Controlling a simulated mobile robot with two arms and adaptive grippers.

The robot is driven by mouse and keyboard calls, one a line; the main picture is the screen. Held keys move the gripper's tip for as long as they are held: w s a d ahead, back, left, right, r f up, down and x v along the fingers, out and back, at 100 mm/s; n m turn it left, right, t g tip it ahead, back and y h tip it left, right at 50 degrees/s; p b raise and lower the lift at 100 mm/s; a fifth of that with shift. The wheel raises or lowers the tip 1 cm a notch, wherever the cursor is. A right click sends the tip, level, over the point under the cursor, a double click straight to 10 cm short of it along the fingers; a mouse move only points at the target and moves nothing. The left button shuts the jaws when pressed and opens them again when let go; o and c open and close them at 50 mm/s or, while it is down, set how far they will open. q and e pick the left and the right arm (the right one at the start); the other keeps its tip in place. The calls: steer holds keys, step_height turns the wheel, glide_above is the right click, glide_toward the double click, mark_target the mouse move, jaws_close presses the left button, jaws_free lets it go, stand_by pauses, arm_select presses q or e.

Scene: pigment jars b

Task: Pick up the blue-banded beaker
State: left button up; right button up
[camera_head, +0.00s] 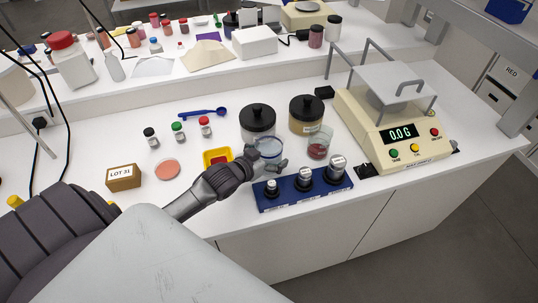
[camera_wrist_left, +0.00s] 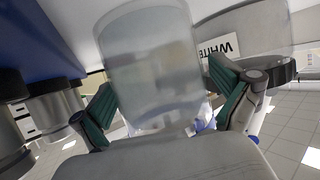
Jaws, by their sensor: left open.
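The blue-banded beaker (camera_head: 269,147) is clear, with a blue line near its rim. It stands on the white bench in front of a black-lidded jar. My left gripper (camera_head: 268,162) is at this beaker, partly hiding its lower part. In the left wrist view the frosted, see-through beaker (camera_wrist_left: 155,65) is between the two green-padded fingers of the left gripper (camera_wrist_left: 166,112). The fingers are open, with a gap visible on the left; contact on the right is hard to tell. My right gripper is not in view.
A blue rack (camera_head: 264,203) with metal weights stands just in front. A second beaker (camera_head: 318,146) with red contents is to the right, near two black-lidded jars (camera_head: 257,121). A yellow tray (camera_head: 216,158) is left; a balance (camera_head: 395,115) is right.

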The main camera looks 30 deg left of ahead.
mark_target(277, 141)
arm_select(q)
steer(key=shift+s, duration=0.1)
steer(key=shift+c, duration=1.2)
steer(key=shift+r, duration=0.1)
steer(key=c, duration=1.1)
steer(key=shift+r, duration=0.1)
step_height(277, 141, up, 4)
steer(key=shift+d+r+b, duration=0.1)
steer(key=shift+d+b, duration=0.05)
steer(key=shift+b, duration=0.5)
steer(key=w+d+r+b, duration=0.1)
steer(key=w+d+r, duration=0.15)
steer(key=d, duration=0.25)
steer(key=w+d+r+b, duration=0.1)
steer(key=w+d+r, duration=0.1)
steer(key=d+r, duration=0.25)
steer(key=s+d, duration=0.1)
steer(key=s, duration=0.1)
steer(key=s+d+b, duration=0.1)
steer(key=s, duration=0.1)
steer(key=s+d, duration=0.1)
steer(key=s, duration=0.1)
steer(key=shift+s+d+f+b, duration=0.1)
steer(key=shift+s+f+b, duration=0.15)
steer(key=shift+s+b, duration=0.1)
steer(key=shift+n+y, duration=0.4)
steer(key=shift+y, duration=0.2)
steer(key=v, duration=0.5)
steer(key=shift+s+f, duration=0.25)
steer(key=shift+s, duration=0.2)
